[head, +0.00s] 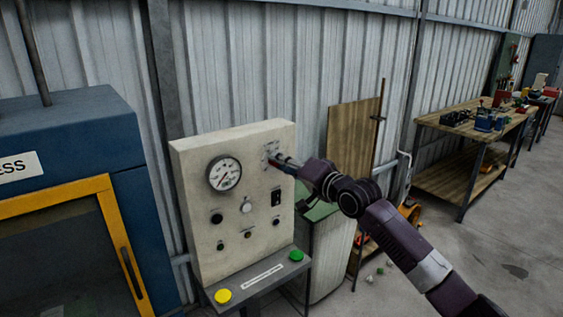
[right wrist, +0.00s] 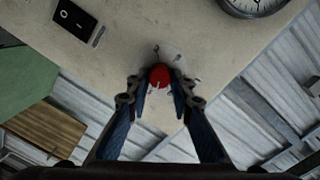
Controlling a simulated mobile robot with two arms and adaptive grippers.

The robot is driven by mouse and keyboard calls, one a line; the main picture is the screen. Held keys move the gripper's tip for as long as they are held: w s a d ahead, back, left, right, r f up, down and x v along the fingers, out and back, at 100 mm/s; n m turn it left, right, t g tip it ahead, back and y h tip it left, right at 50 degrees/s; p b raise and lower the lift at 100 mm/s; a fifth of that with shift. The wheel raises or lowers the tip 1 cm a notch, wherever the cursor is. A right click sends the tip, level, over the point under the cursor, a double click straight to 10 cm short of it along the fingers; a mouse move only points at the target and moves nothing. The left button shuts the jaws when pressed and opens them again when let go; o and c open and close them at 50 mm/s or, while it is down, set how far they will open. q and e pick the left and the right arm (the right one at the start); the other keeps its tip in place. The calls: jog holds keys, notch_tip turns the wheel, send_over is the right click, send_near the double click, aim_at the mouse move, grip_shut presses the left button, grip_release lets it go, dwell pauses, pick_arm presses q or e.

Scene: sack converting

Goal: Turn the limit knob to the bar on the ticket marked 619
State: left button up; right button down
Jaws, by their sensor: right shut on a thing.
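The beige control panel (head: 257,221) stands against the wall, and the limit knob sits at its upper right. In the right wrist view the knob is red and round (right wrist: 160,73), with a small pale mark at its lower edge. My right gripper (right wrist: 160,88) is shut on the knob, one finger on each side. In the head view my right gripper (head: 279,161) reaches the panel and largely hides the knob. Dark scale marks show around the knob, too small to read. No ticket marked 619 can be made out. My left gripper is out of view.
The panel carries a round gauge (head: 224,174), a black rocker switch (head: 276,197) and several small knobs. Yellow (head: 223,296) and green (head: 296,255) buttons sit on the ledge below. A blue press (head: 75,140) stands left; a workbench (head: 450,125) stands far right.

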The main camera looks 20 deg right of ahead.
jog(key=n+p, duration=0.1)
jog(key=n, duration=0.6)
jog(key=n+p, duration=0.1)
jog(key=n, duration=0.6)
jog(key=n+t+h+p, duration=0.1)
jog(key=n, duration=0.5)
jog(key=shift+s+a+f+n, duration=0.1)
jog(key=shift+a+f+n, duration=0.2)
jog(key=shift+n, duration=0.1)
jog(key=n, duration=0.4)
jog(key=shift+p, duration=0.3)
jog(key=shift+f+n+t, duration=0.1)
jog(key=shift+n+t, duration=0.2)
jog(key=shift+n, duration=1.4)
jog(key=c, duration=1.7)
grip_release()
jog(key=shift+d, duration=0.1)
